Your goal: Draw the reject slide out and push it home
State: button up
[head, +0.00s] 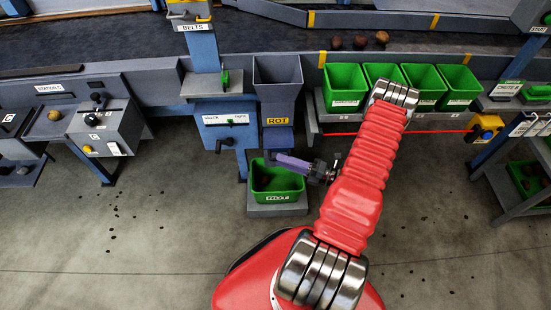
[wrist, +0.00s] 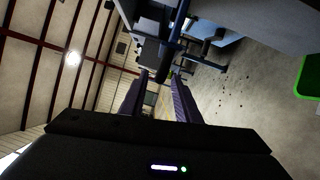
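A grey hopper (head: 278,80) narrows down to an orange plate marked ROT (head: 277,121). A blue part (head: 279,138) shows below that plate. I cannot tell for sure which part is the reject slide. My gripper (head: 272,158) has purple fingers and lies level, pointing left, just under the blue part and above the green ROT bin (head: 277,197). In the wrist view, the two purple fingers (wrist: 160,78) stand apart with a gap between them. A dark rounded shape shows beyond or between their tips; I cannot tell whether they touch it.
Several green bins (head: 345,85) line the belt at the right. A red cord (head: 400,132) runs to a yellow switch box (head: 486,127). A control box (head: 107,127) stands left. The floor is open.

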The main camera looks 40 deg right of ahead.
jog(key=v, duration=0.7)
jog(key=shift+s+d, duration=0.2)
jog(key=v, duration=0.4)
jog(key=shift+s+d, duration=0.1)
jog(key=shift+d, duration=0.2)
jog(key=x, duration=1.3)
jog(key=shift+w+a, duration=0.25)
jog(key=shift+w, duration=0.05)
grip_shut()
dwell(0.5)
